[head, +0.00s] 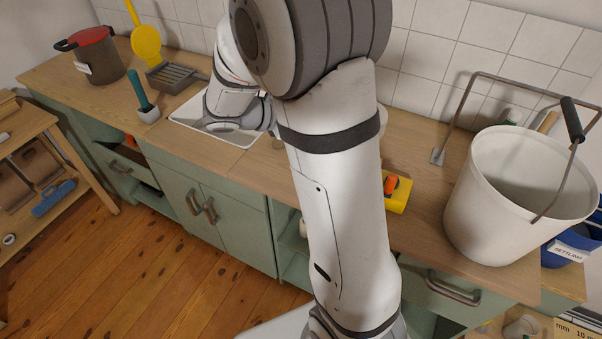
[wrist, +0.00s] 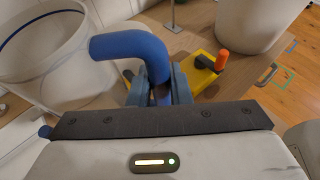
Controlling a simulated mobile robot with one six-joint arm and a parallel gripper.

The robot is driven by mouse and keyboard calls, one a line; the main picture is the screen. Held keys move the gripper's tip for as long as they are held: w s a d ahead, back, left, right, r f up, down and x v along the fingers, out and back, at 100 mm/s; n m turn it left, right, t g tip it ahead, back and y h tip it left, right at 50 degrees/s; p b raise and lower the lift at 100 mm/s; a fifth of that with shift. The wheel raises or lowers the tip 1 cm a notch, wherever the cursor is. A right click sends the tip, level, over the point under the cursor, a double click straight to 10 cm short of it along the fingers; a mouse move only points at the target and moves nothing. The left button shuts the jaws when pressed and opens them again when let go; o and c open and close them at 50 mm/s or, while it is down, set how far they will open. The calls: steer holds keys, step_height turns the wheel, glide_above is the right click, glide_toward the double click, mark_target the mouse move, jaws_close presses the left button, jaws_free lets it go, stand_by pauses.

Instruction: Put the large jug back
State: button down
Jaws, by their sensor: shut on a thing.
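In the wrist view my gripper (wrist: 158,88) is shut on a thick, bent blue handle (wrist: 130,44). A large white jug (wrist: 38,62) with a thin blue line round it fills the left of that view, beside the handle. I cannot clearly see where the handle joins it. In the head view my arm hides the gripper and most of what it holds; only a pale edge shows right of the arm.
A yellow block with an orange knob (head: 397,196) lies on the wooden counter (head: 425,215). A big white bucket (head: 505,205) with a raised wire handle stands right. A blue tub (head: 567,250) labelled SETTLING is beyond it.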

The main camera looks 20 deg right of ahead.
step_height(320, 180, down, 6)
steer(key=b, duration=0.5)
steer(key=shift+f, duration=0.1)
step_height(320, 180, down, 10)
steer(key=shift+r, duration=0.1)
steer(key=shift+f+b, duration=0.3)
steer(key=shift+b, duration=0.05)
steer(key=c, duration=1.3)
jaws_free()
steer(key=shift+c, duration=0.2)
steer(key=shift+r, duration=0.1)
